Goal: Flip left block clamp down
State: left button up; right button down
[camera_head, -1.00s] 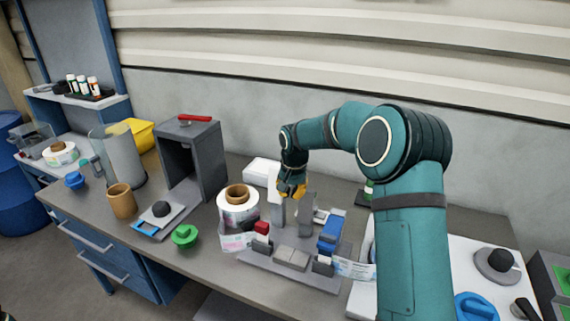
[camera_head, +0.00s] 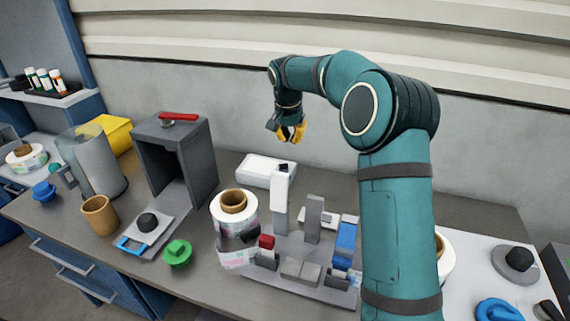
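The reel labeller has a grey base plate (camera_head: 300,286) on the bench in front of me. A tall grey-white upright (camera_head: 280,205) stands at its left and a shorter grey upright (camera_head: 313,218) to the right of it. A small red-topped block (camera_head: 266,243) sits at the left and a blue part (camera_head: 346,240) at the right. I cannot tell for sure which part is the left block clamp. My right gripper (camera_head: 290,132) points down with yellow fingertips, above and behind the uprights and apart from them. Its finger gap is unclear. My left gripper is not in view.
A label reel (camera_head: 235,212) stands left of the labeller. Farther left are a green knob (camera_head: 177,253), a wooden cup (camera_head: 99,215) and a grey box housing (camera_head: 175,155). A white box (camera_head: 265,170) lies behind. My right arm covers the bench at the labeller's right.

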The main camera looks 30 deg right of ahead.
aim_at(280, 190)
notch_tip(280, 190, down, 10)
jog(key=w+d, duration=0.1)
jog(key=d, duration=0.1)
jog(key=a, duration=0.1)
jog(key=s+a, duration=0.2)
jog(key=shift+s+a+r, duration=0.15)
jog(key=shift+a+r, duration=0.15)
jog(key=shift+r, duration=0.05)
dwell(0.4)
